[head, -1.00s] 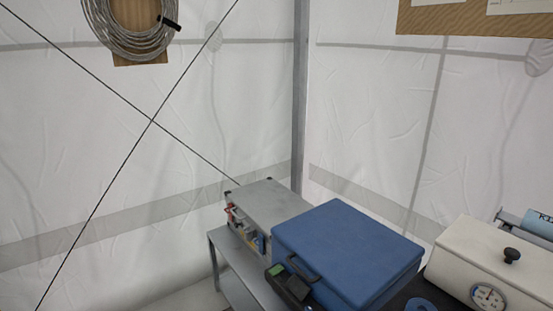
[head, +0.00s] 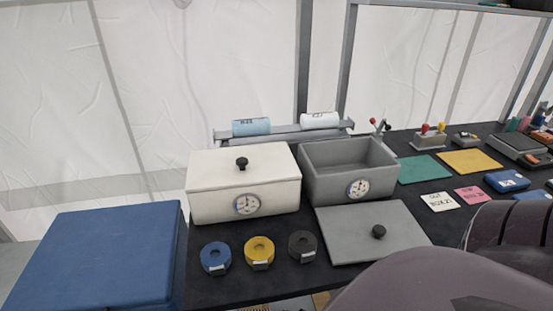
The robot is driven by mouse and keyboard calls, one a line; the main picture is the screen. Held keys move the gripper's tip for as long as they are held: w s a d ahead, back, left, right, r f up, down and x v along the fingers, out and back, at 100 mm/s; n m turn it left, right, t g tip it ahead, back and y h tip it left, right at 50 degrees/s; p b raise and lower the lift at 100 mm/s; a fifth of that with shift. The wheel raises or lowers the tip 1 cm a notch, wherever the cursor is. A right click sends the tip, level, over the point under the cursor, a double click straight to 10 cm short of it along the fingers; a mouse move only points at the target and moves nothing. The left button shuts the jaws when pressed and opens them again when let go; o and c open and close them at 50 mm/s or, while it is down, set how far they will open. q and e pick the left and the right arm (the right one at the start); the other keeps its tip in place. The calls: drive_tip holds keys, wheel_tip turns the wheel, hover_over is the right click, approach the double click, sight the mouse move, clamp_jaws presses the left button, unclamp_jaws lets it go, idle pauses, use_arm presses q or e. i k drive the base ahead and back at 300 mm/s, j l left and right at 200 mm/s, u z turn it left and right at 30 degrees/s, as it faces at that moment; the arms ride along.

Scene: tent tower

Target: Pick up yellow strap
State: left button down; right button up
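A yellow roll (head: 259,252), which looks like the yellow strap, lies on the dark tabletop. It is ring-shaped with a hole in the middle and a small white label at its front. A blue roll (head: 216,258) lies to its left and a dark grey roll (head: 302,246) to its right, each a little apart from it. No gripper is in view. A dark rounded part of my own body fills the lower right corner and hides the table there.
Behind the rolls stand a lidded white box (head: 245,183) and an open grey box (head: 345,172), both with dials. A grey lid (head: 372,232) lies to the right. A large blue case (head: 95,257) stands at the left. Coloured mats and cards lie at the right.

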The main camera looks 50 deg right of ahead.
sight(258, 251)
drive_tip(key=i+j+z, duration=0.1)
drive_tip(key=z, duration=0.25)
drive_tip(key=j+z, duration=0.35)
drive_tip(key=i+j+z, duration=0.1)
drive_tip(key=z, duration=0.2)
drive_tip(key=j+z, duration=0.45)
drive_tip(key=k+j+z, duration=0.1)
drive_tip(key=j+z, duration=0.3)
drive_tip(key=j, duration=0.25)
